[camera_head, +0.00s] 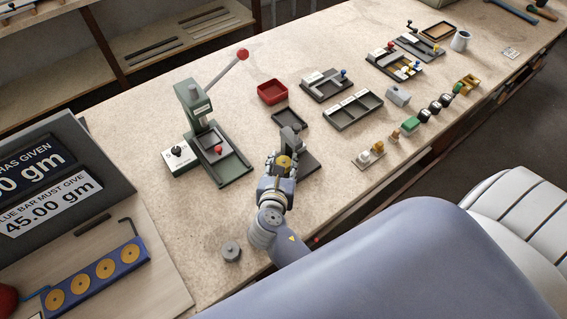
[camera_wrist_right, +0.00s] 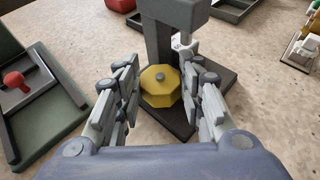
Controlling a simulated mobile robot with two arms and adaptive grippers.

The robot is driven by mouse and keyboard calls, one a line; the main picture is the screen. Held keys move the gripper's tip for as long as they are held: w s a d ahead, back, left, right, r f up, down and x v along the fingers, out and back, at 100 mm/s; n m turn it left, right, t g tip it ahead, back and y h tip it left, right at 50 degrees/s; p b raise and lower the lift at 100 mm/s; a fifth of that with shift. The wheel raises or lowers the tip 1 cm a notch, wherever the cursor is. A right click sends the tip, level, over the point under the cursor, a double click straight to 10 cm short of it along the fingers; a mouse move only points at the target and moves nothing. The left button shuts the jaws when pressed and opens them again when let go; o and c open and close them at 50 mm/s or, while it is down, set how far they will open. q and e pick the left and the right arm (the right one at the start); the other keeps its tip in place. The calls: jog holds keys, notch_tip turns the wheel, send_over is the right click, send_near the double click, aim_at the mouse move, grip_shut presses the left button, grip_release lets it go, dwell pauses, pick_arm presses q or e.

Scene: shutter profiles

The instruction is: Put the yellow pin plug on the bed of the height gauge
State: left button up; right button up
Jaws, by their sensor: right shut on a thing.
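The yellow pin plug (camera_wrist_right: 161,88) is a faceted yellow disc with a small grey centre, held between the fingers of my right gripper (camera_wrist_right: 163,98). In the head view the plug (camera_head: 284,162) shows yellow between the fingers of my right gripper (camera_head: 283,165). The height gauge (camera_head: 291,138) is a dark grey stand with a column, an overhanging head and a flat bed (camera_head: 309,162). In the wrist view the bed (camera_wrist_right: 222,88) extends behind and below the plug. I cannot tell whether the plug touches it. My left gripper is not in view.
A green press (camera_head: 208,140) with a red-knobbed lever stands left of the gauge. A red tray (camera_head: 272,92) and dark trays (camera_head: 354,110) lie behind and to the right. A grey knobbed cylinder (camera_head: 231,252) stands near the front edge. Small coloured parts (camera_head: 411,124) line the right side.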

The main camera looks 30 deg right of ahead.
jog(key=shift+s+f, duration=0.1)
jog(key=shift+f, duration=0.1)
jog(key=shift+s, duration=0.1)
jog(key=shift+f, duration=0.1)
jog(key=o, duration=1.2)
